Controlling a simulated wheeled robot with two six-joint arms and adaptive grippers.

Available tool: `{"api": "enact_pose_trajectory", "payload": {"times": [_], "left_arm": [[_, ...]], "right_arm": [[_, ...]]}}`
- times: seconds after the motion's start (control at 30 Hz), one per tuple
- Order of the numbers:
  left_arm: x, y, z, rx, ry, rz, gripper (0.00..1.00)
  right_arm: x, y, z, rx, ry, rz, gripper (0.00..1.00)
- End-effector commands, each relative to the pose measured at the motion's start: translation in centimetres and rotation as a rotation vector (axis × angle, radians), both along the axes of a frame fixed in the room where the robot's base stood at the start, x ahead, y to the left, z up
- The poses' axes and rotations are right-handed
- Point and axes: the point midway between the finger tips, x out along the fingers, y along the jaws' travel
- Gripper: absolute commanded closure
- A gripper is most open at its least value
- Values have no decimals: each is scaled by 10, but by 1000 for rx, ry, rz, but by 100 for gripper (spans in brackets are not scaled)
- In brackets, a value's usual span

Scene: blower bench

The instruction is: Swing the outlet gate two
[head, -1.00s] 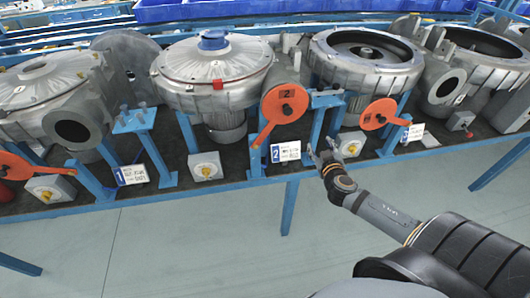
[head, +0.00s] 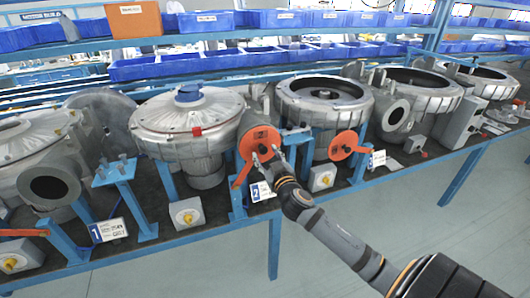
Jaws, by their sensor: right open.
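Outlet gate two is an orange disc (head: 259,139) on the front of the second blower (head: 188,120). Its orange lever points down and to the left from the disc. My right gripper (head: 267,156) is open, with its fingertips at the lower right part of the disc in the picture. It hides part of the disc and the number on it. I cannot tell whether the fingers touch it. The label plate marked 2 (head: 262,191) stands just below, partly behind the gripper. My left gripper is not in view.
Another orange gate (head: 343,145) with a lever is to the right. Switch boxes with yellow knobs, one on the left (head: 186,216) and one on the right (head: 322,177), sit along the bench front. Blue posts stand between the blowers. Blue bins (head: 180,64) line the back.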

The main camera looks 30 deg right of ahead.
Motion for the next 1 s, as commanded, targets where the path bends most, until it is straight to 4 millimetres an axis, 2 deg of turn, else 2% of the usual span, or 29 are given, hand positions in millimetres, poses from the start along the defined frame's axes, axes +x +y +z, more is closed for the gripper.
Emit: {"api": "enact_pose_trajectory", "payload": {"times": [0.13,0.4,0.8,1.0], "left_arm": [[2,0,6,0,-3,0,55],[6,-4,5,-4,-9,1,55],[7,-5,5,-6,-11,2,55],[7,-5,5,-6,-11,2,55]], "right_arm": [[12,-2,1,3,-1,1,48],[13,-3,0,0,0,1,48],[13,-2,0,0,0,1,100],[13,-2,0,1,0,1,100]]}}
